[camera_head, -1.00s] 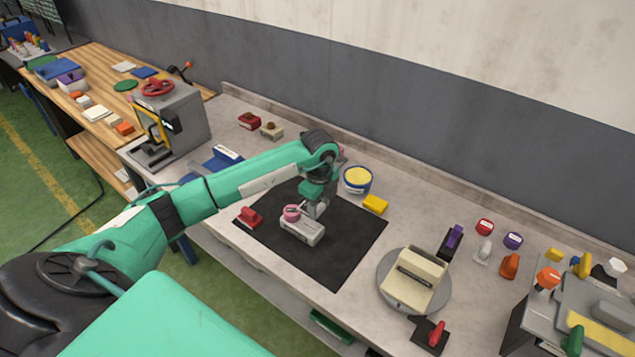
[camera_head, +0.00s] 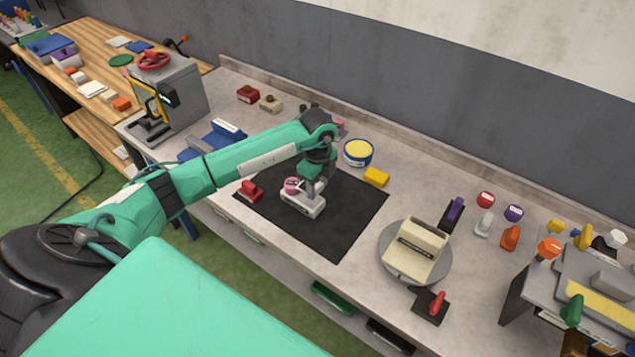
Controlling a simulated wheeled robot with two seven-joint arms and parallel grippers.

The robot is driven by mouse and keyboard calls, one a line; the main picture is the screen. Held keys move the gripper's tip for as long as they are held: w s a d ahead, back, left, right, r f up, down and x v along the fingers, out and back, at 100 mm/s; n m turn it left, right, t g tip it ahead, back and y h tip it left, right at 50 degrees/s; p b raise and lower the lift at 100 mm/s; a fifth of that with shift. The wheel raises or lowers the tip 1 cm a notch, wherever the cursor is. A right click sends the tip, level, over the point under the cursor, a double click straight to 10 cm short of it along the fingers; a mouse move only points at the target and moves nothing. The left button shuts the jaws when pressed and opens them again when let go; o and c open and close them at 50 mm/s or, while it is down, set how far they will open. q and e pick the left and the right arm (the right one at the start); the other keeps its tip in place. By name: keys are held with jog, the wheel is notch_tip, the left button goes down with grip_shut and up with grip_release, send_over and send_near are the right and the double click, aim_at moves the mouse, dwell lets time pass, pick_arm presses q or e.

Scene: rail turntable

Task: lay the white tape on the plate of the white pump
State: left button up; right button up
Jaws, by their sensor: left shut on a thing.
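What I take for the white tape is a white dispenser (camera_head: 304,206) with a pink roll at its top left. It is on or just over the black mat; I cannot tell whether it touches. My left gripper (camera_head: 318,187) points down at its right rear and is shut on it, and partly hides it. I cannot tell for certain which thing is the white pump. A cream pump-like thing with a brown top (camera_head: 270,103) stands at the back of the table, beside a similar red one (camera_head: 248,94). My right gripper is not in view.
A red piece (camera_head: 250,191) is on the mat (camera_head: 345,222), left of the dispenser. A blue-and-yellow tub (camera_head: 358,153) and a yellow block (camera_head: 376,177) lie behind. A turntable (camera_head: 390,275) with a cream block is at right. A grey machine (camera_head: 182,95) stands left.

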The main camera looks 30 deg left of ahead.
aim_at(318, 192)
pick_arm(q)
notch_tip(318, 192, down, 2)
jog(key=shift+f+b, duration=0.15)
jog(key=shift+b, duration=0.45)
jog(key=shift+f+b, duration=0.75)
jog(key=shift+f, duration=0.35)
jog(key=shift+f, duration=0.3)
jog(key=o, duration=1)
jog(key=shift+o, duration=0.2)
